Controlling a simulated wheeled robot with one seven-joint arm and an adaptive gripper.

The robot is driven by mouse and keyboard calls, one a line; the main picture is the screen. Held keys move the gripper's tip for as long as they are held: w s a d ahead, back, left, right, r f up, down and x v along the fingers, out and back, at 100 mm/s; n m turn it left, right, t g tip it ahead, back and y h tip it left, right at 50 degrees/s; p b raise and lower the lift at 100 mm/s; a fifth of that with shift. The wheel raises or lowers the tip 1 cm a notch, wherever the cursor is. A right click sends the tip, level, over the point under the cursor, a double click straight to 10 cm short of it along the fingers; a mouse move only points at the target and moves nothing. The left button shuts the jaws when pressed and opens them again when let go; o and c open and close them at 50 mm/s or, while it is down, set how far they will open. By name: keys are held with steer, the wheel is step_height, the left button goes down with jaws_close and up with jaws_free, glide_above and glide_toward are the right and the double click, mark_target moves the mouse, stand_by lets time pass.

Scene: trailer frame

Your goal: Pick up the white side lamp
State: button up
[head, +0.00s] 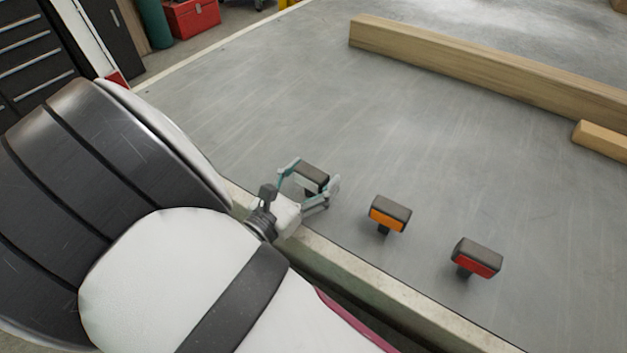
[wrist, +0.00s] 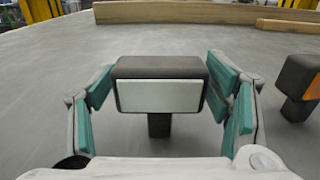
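The white side lamp is a dark block on a short post with a pale front face. In the wrist view the lamp (wrist: 160,92) stands upright, centred between my fingers. In the head view the lamp (head: 312,175) is partly hidden by my gripper (head: 309,187). My gripper, also seen in the wrist view (wrist: 162,98), is open with one teal-padded finger on each side of the lamp. In the wrist view, small gaps seem to show between the pads and the lamp's sides.
An orange lamp (head: 389,214) and a red lamp (head: 476,257) stand to the right on the same grey surface (head: 300,110). A long wooden beam (head: 480,75) and a shorter wood piece (head: 600,139) lie farther back. A raised pale edge (head: 370,285) runs along the front.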

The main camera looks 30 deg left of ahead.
steer(key=c, duration=0.8)
steer(key=shift+r, duration=0.25)
